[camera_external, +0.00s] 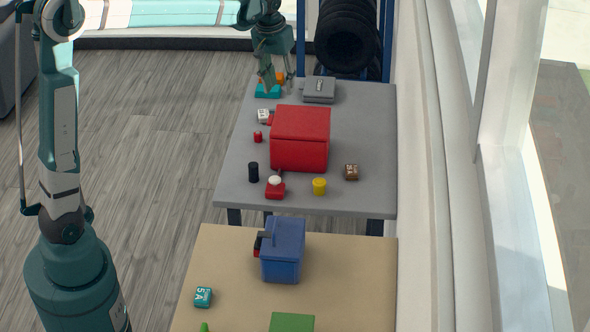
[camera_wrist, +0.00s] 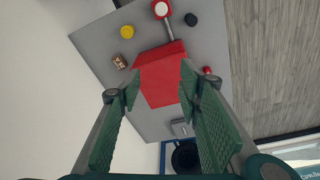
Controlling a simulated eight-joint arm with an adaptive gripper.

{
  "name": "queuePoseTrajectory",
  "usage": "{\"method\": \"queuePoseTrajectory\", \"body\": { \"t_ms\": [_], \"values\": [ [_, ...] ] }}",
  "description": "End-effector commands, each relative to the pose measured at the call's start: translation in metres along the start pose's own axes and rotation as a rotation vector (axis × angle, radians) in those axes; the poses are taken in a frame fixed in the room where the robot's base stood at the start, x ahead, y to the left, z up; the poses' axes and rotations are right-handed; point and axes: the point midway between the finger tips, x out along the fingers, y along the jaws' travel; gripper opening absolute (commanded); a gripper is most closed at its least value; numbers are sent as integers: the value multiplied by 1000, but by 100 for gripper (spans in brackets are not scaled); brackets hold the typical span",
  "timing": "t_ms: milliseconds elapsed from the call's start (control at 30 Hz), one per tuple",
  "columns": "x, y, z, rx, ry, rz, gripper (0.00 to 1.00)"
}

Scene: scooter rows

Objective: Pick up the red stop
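Two red pieces could be the red stop, and I cannot tell which. One is a small red knob-like piece (camera_external: 257,136) left of the big red box; it also shows in the wrist view (camera_wrist: 207,70). My gripper (camera_external: 277,80) is over the far left of the grey table, apart from both. Its fingers (camera_wrist: 153,90) are spread with nothing between them.
The big red box (camera_external: 300,140) stands mid-table. A black cylinder (camera_external: 253,172), yellow cylinder (camera_external: 319,186) and brown block (camera_external: 351,172) sit around it. A grey case (camera_external: 319,90) and teal block (camera_external: 267,91) are at the back. A tan table with a blue box (camera_external: 283,250) is in front.

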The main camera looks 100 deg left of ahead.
Motion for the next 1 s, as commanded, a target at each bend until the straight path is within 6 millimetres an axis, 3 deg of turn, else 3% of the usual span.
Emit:
{"method": "queuePoseTrajectory", "body": {
  "t_ms": [200,500,900,1000],
  "values": [
    [21,-50,-54,-114,-37,-26,35],
    [53,-122,-110,-256,-86,-56,35],
    [81,-187,-148,-371,-125,-77,35],
    [99,-190,-146,-375,-128,-78,35]
  ]
}}
